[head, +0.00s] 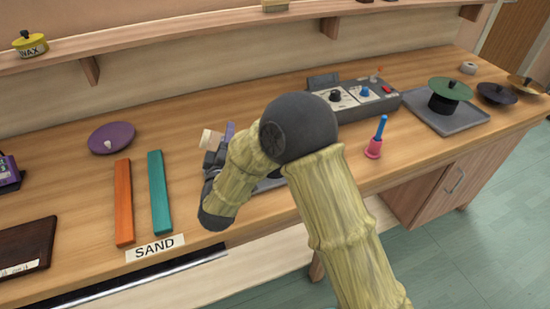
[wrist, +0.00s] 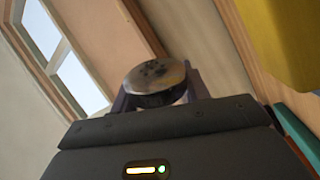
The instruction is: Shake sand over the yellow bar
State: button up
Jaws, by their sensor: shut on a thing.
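My gripper (head: 220,138) is shut on a sand shaker (head: 210,139). In the head view the shaker shows as a small cream piece beside a purple finger, above the bench and right of the teal bar (head: 159,192). In the wrist view its round metal lid with dark holes (wrist: 155,76) sits between the purple fingers, tilted. I cannot make out a yellow bar in the head view; my arm covers the bench there. A large yellow surface (wrist: 285,38) fills the wrist view's top right corner; I cannot tell for sure that it is the bar.
An orange bar (head: 123,203) lies left of the teal bar, behind a SAND label (head: 155,247). A purple lid (head: 111,137), a control box (head: 358,99), a pink bell with a blue handle (head: 376,140) and a grey tray (head: 430,122) stand on the bench. A shelf (head: 200,46) runs above.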

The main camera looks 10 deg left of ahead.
jog(key=w+d, duration=0.3)
jog(key=d, duration=0.2)
jog(key=shift+w+d, duration=0.15)
jog(key=shift+w, duration=0.1)
dwell(0.5)
jog(key=r+n+y+p, duration=0.1)
jog(key=n, duration=0.3)
jog(key=w+d+r+n+y+p, duration=0.1)
jog(key=n+p, duration=0.1)
jog(key=n, duration=0.3)
jog(key=d+r+n+g+p, duration=0.1)
jog(key=n, duration=0.3)
jog(key=shift+w+d+y+p, duration=0.25)
jog(key=shift+w+y+p, duration=0.05)
jog(key=shift+w+y, duration=0.1)
jog(key=shift+r, duration=0.15)
dwell(0.3)
